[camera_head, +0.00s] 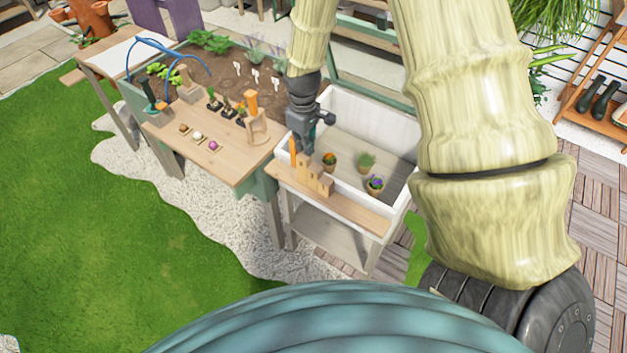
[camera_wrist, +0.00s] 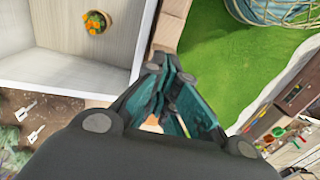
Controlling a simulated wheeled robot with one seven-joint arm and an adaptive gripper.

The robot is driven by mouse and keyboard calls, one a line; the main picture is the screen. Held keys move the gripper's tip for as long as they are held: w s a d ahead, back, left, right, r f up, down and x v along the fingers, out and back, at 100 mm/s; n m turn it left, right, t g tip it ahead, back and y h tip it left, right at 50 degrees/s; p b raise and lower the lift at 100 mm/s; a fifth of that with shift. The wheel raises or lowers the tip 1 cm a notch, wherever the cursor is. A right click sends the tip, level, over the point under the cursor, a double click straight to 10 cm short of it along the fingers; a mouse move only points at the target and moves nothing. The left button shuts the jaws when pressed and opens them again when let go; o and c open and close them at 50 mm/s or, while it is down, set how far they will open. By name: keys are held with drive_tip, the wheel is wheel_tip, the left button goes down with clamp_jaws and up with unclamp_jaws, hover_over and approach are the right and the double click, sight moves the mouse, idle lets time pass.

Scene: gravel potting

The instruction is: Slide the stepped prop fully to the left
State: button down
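The stepped prop (camera_head: 313,174) is a light wooden block with steps going down to the right. It stands on the wooden ledge (camera_head: 350,207) along the front of the white tub, near the ledge's left end. My gripper (camera_head: 304,145) is just behind its tall left end in the head view; I cannot tell whether they touch. In the wrist view, my gripper's teal fingers (camera_wrist: 172,72) come together at their tips and look shut. A small pale patch shows between them, too little to identify. The prop is otherwise hidden in the wrist view.
The white tub (camera_head: 368,119) holds several small potted plants (camera_head: 375,184). To the left, a wooden table (camera_head: 222,162) carries small bulbs, tools and wooden stands, with a soil bed behind it. Grass lies in front.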

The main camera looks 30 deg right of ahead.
sight(290, 137)
drive_tip(key=shift+w+a, duration=0.3)
drive_tip(key=shift+w, duration=0.4)
drive_tip(key=shift+w+a, duration=0.25)
drive_tip(key=shift+w, duration=0.4)
drive_tip(key=shift+w+a, duration=0.3)
drive_tip(key=shift+w, duration=0.4)
drive_tip(key=shift+w+a+p, duration=0.1)
drive_tip(key=shift+w+p, duration=0.2)
drive_tip(key=shift+w, duration=0.05)
drive_tip(key=shift+w+a, duration=0.1)
drive_tip(key=shift+w, duration=0.05)
drive_tip(key=shift+s+d+r+p, duration=0.1)
drive_tip(key=shift+s+d+p, duration=0.1)
drive_tip(key=shift+s, duration=0.3)
drive_tip(key=shift+s+d+p, duration=0.15)
drive_tip(key=shift+s+d, duration=0.05)
drive_tip(key=shift+s, duration=0.25)
drive_tip(key=shift+r+p, duration=2.85)
drive_tip(key=shift+r, duration=1.1)
